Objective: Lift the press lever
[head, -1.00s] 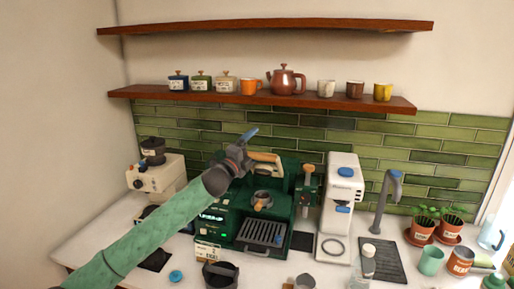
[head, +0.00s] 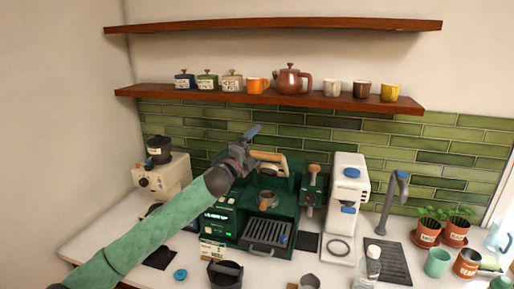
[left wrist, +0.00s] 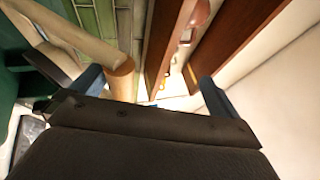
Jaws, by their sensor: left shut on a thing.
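The press lever is a pale wooden handle (head: 268,156) on top of the dark green press machine (head: 230,226), standing out toward the upper left. My left gripper (head: 248,146) is at the lever's free end, with one blue fingertip pointing up above it. The contact itself is partly hidden. My right gripper is not in view.
A cream grinder (head: 162,178) stands left of the machine and a white machine (head: 345,205) stands right of it. The lower wooden shelf (head: 200,97), with several pots and cups, runs above the lever. A dark cup-like container (head: 225,274) is on the counter in front.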

